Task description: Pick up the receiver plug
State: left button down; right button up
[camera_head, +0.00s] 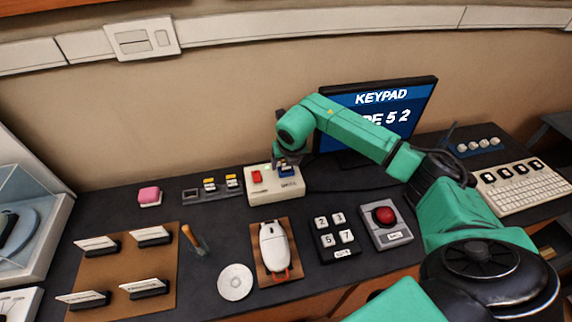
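A small blue piece (287,172), which may be the receiver plug, shows at the right part of a cream box (262,193) near the wall. A red piece (257,176) sits on the left part of the same box. My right gripper (287,162) points down directly over the blue piece, with its fingertips at or very near it. The fingers are small and dark here, so I cannot tell whether they grip it. My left gripper is out of view.
A dark strip with yellow pieces (212,189) and a pink block (149,196) lie left of the box. A monitor (383,112) stands behind my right arm.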

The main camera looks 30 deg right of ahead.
jog(key=c, duration=0.9)
jog(key=o, duration=1)
jog(key=shift+r, duration=0.2)
